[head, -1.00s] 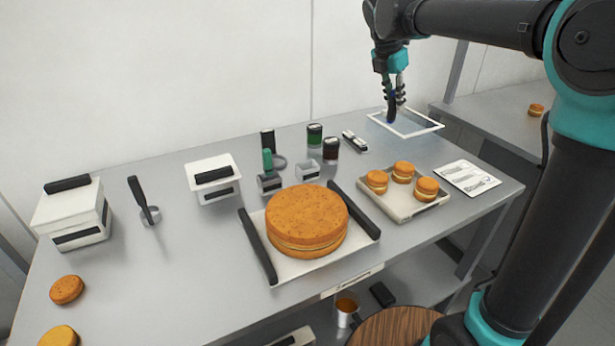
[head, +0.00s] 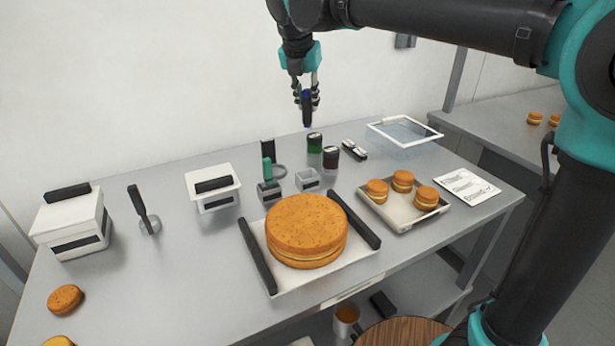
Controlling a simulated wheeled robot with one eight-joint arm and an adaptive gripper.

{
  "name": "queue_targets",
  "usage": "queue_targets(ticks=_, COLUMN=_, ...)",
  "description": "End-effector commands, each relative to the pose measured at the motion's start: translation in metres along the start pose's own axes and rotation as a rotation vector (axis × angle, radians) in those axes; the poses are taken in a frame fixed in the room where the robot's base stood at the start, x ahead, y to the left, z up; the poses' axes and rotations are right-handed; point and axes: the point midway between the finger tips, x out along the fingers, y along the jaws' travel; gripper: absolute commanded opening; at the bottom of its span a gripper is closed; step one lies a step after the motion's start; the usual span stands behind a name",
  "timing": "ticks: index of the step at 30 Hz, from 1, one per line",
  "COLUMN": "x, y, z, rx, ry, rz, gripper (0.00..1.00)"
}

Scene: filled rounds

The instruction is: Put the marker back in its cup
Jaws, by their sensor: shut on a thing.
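My gripper (head: 306,98) is shut on a dark marker with a blue end (head: 307,112). It holds the marker roughly upright, tip down, in the air above the back of the table. A small pale square cup (head: 307,181) stands on the table below and in front of it, and looks empty. A similar cup (head: 269,193) just left of it has a green upright thing (head: 268,172) in it. The marker is clear of both cups.
Green-lidded (head: 314,143) and dark red (head: 331,158) jars stand behind the empty cup. A black upright object (head: 267,150) is at the back left. A large cake on a black-handled tray (head: 283,279) lies in front. A white-framed glass panel (head: 404,132) is at the back right.

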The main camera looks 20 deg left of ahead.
Motion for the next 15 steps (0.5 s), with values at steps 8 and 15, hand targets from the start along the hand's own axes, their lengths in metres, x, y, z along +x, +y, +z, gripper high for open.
queue_targets(ticks=8, x=0.062, y=0.000, z=-0.026, rx=0.001, ry=0.000, rz=0.000, gripper=0.00)
queue_targets(ticks=15, x=0.113, y=0.000, z=-0.047, rx=0.001, ry=0.000, rz=-0.001, gripper=0.00)
